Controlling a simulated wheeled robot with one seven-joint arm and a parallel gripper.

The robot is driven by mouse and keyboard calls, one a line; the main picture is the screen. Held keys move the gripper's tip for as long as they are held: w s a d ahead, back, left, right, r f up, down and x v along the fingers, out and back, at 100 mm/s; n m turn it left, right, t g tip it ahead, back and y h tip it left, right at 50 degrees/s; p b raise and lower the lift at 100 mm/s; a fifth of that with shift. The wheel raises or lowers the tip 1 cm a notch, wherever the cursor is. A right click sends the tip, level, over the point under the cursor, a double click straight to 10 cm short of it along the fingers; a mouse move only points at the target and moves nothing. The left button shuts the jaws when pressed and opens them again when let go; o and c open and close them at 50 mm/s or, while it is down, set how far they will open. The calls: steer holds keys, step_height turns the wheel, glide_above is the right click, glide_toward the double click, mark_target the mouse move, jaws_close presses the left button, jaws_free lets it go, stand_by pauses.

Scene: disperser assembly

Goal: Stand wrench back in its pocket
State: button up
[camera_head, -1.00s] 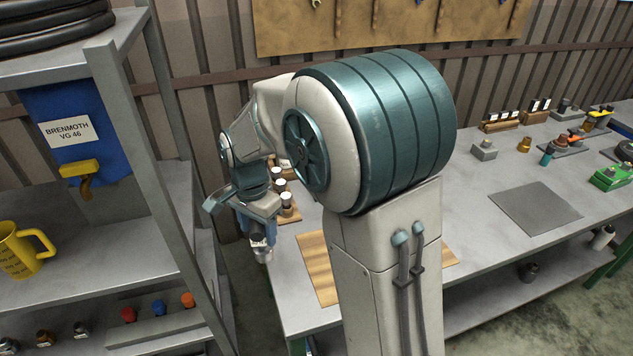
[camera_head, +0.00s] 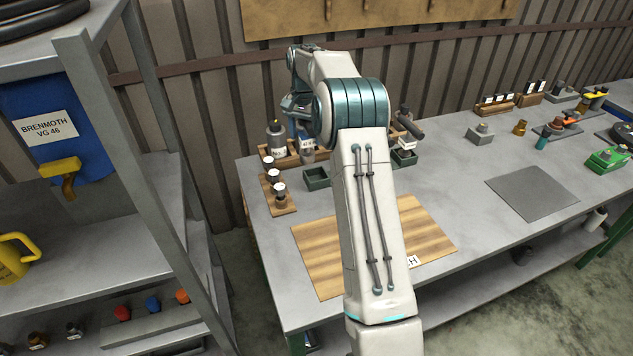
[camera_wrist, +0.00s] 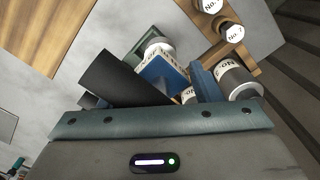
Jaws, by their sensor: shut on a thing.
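My gripper (camera_head: 302,130) is at the back left of the bench, over the wooden rack (camera_head: 272,161), partly behind my own arm. In the wrist view its blue fingers (camera_wrist: 183,82) are closed on a narrow thing, taken as the wrench. Only a sliver of it with a pale lettered band shows between the fingers (camera_wrist: 188,96). In the head view a grey end (camera_head: 307,154) shows just under the fingers; I cannot tell whether it is the wrench. The pocket is not clearly visible, nor is any seating of the wrench in it.
A large labelled bottle (camera_head: 277,140) stands close left of my gripper. A small rack of capped bottles (camera_head: 281,206) and a green tray (camera_head: 317,178) lie in front. A black-handled tool (camera_head: 410,124) stands to the right. The wooden board (camera_head: 318,262) has free room.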

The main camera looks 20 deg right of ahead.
steer(key=w+d+f+p, duration=0.1)
steer(key=d+f, duration=0.2)
steer(key=f, duration=0.7)
steer(key=shift+d+p, duration=0.15)
steer(key=shift+p, duration=0.25)
steer(key=shift+f, duration=0.2)
steer(key=o, duration=1.3)
